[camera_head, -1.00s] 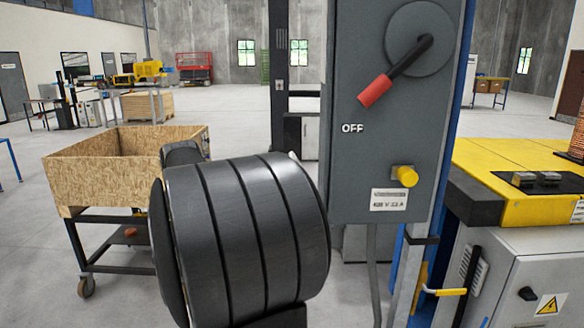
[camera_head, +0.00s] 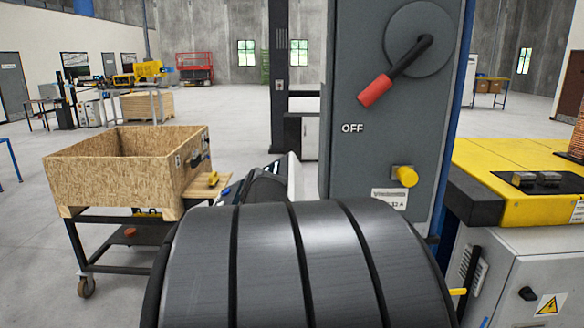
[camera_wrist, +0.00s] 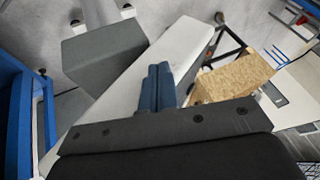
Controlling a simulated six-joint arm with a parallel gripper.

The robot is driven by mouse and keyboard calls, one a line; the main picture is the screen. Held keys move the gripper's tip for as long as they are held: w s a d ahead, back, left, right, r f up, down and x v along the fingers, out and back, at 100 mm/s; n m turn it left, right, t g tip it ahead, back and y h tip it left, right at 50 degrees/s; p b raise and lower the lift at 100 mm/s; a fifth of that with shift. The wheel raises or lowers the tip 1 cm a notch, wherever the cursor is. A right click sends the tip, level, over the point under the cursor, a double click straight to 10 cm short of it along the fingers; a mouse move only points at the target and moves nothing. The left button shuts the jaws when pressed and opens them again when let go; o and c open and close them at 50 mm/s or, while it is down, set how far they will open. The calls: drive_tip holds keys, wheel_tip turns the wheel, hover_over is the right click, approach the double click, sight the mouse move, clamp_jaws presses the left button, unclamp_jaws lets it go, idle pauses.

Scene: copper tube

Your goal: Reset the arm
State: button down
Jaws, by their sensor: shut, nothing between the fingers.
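My gripper (camera_wrist: 157,88) shows in the wrist view with its two blue-grey fingers pressed together and nothing between them. It points over a long pale panel (camera_wrist: 130,95), apart from other things as far as I can tell. In the camera_head view, my large black ribbed arm link fills the bottom centre, and the gripper cannot be made out there. A grey switch box (camera_head: 385,150) stands behind the link. Its red-handled lever (camera_head: 395,72) points down-left above the word OFF. A yellow knob (camera_head: 404,176) sits lower on the box, and my link hides the box's bottom.
A wooden crate (camera_head: 85,178) on a wheeled cart stands at left; it also shows in the wrist view (camera_wrist: 230,82). A yellow-topped bench (camera_head: 510,155) and a white cabinet (camera_head: 545,275) are at right. A blue frame (camera_wrist: 20,110) edges the wrist view's left. Open floor lies behind.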

drive_tip(key=s+d+f+g+h, duration=0.1)
drive_tip(key=s+d+f, duration=0.15)
drive_tip(key=d, duration=0.55)
drive_tip(key=s+d+f+m+g, duration=0.1)
drive_tip(key=s+d+f, duration=0.15)
drive_tip(key=d, duration=0.55)
drive_tip(key=s+d+f+h, duration=0.1)
drive_tip(key=s+d+f, duration=0.15)
drive_tip(key=d, duration=0.45)
drive_tip(key=d+r+m+t, duration=0.4)
drive_tip(key=d+m, duration=0.2)
drive_tip(key=d, duration=0.7)
drive_tip(key=shift+d+y, duration=0.2)
drive_tip(key=shift+y, duration=0.1)
drive_tip(key=a+f+n+g, duration=0.4)
drive_tip(key=a+n, duration=0.2)
drive_tip(key=a, duration=0.7)
drive_tip(key=shift+w+a, duration=0.25)
drive_tip(key=shift+a, duration=0.1)
